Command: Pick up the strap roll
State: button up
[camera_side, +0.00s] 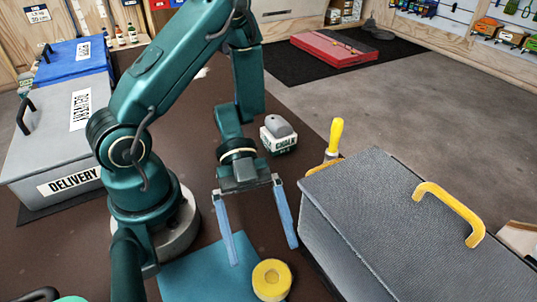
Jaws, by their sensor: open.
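A round yellow roll, which looks like the strap roll (271,281), stands at the bottom centre, by the right edge of a blue mat (205,276). It has a small hole in its top. My gripper (262,254) points down with its two blue fingers spread wide. Nothing is between the fingers. The fingertips appear above and behind the roll in this view, apart from it. The roll's lower part is near the bottom edge of the picture.
A grey lidded box (400,215) with a yellow handle stands close on the right. A chalk block box (280,137) and a yellow-handled brush (335,138) are behind my gripper. Grey (50,145) and blue (70,60) delivery boxes stand at left.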

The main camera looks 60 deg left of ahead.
aim_at(271, 274)
jog(key=shift+x, duration=3)
jog(key=c, duration=1.3)
jog(key=shift+c, duration=0.3)
jog(key=shift+r, duration=0.1)
